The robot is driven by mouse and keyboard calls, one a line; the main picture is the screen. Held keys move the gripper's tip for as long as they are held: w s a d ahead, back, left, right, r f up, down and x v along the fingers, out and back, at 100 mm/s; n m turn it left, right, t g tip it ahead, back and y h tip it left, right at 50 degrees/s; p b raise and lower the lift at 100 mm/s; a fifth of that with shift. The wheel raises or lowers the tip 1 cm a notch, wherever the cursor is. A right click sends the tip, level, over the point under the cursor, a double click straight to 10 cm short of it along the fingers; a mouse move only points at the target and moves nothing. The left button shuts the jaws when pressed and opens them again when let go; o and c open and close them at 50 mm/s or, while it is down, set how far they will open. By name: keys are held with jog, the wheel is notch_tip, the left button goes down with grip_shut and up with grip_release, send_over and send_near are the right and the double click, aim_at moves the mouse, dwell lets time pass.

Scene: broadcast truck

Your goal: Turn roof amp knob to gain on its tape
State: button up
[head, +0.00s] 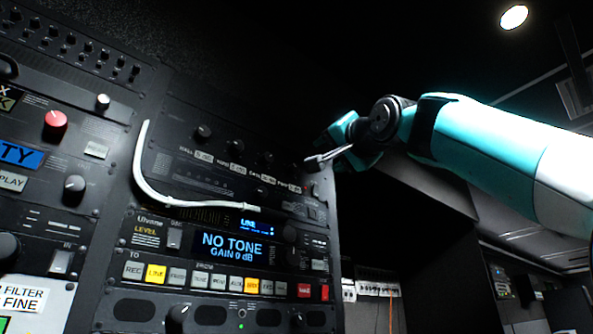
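A dark amp panel (180,143) in the rack has a row of small black knobs with handwritten tape labels below them. The tape at the right end (294,187) seems to be the roof one; its writing is too small to read surely. The roof knob (308,166) is a dark shape above that tape, partly covered by my gripper, and its pointer cannot be made out. My gripper (322,157) reaches in from the right with its grey fingertips at that knob. Whether the fingers touch it, and how far apart they are, cannot be told.
A white cable (143,175) curves down across the panel's left edge and below its knobs. Under it a unit's display (231,247) reads NO TONE, GAIN 0 dB, above lit buttons. A red knob (55,122) is on the left rack. Dark open space lies right of the rack.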

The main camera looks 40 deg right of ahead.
aim_at(296, 169)
jog(key=p+x, duration=1.2)
jog(key=x, duration=0.4)
jog(key=shift+r, duration=0.25)
jog(key=shift+w+p, duration=0.3)
jog(key=shift+w, duration=0.25)
jog(key=c, duration=0.9)
